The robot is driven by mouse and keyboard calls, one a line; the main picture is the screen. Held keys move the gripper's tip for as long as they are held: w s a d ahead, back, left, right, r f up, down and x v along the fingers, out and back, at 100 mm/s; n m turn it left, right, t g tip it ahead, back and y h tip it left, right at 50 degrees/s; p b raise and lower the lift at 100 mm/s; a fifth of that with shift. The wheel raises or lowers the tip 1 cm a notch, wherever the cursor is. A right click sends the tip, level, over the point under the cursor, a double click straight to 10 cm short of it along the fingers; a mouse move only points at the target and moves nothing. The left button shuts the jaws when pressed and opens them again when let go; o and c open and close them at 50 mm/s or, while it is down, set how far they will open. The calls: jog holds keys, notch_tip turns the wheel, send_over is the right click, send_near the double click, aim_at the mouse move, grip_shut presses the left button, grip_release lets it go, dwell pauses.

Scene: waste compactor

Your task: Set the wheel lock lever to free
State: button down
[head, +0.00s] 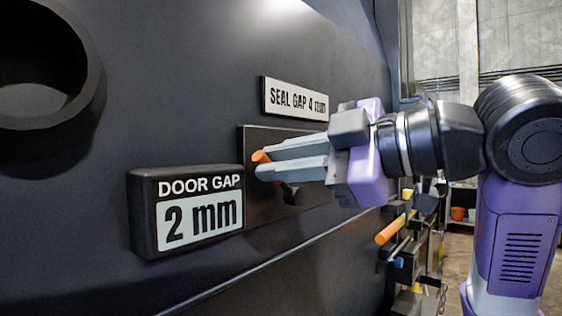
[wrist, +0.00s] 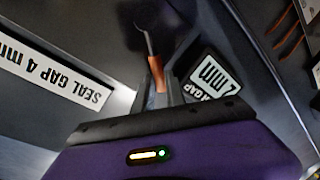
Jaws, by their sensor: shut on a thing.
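A small lever with an orange grip (head: 261,156) is mounted on a dark plate (head: 258,139) on the black machine wall. My gripper (head: 264,168) reaches in from the right, and its grey fingers are shut on the orange grip. In the wrist view, the orange grip (wrist: 157,74) lies between the fingertips (wrist: 159,88), with a dark shaft running up from it to a round end. The fingers hide part of the lever in the head view. No wheel lock label or free mark can be read on the plate.
A "DOOR GAP 2 mm" display (head: 190,211) juts out left of the lever. A "SEAL GAP 4 mm" sign (head: 294,98) is above it. A dark round ring (head: 88,60) protrudes at upper left. Another orange handle (head: 390,229) sits at lower right, near a blue knob (head: 398,262).

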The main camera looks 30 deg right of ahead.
jog(key=c, duration=1.4)
grip_release()
jog(key=shift+o, duration=0.2)
jog(key=shift+s, duration=0.1)
jog(key=b+v, duration=0.1)
jog(key=v, duration=0.6)
jog(key=shift+s, duration=0.3)
jog(key=shift+d, duration=0.15)
jog(key=shift+c, duration=0.5)
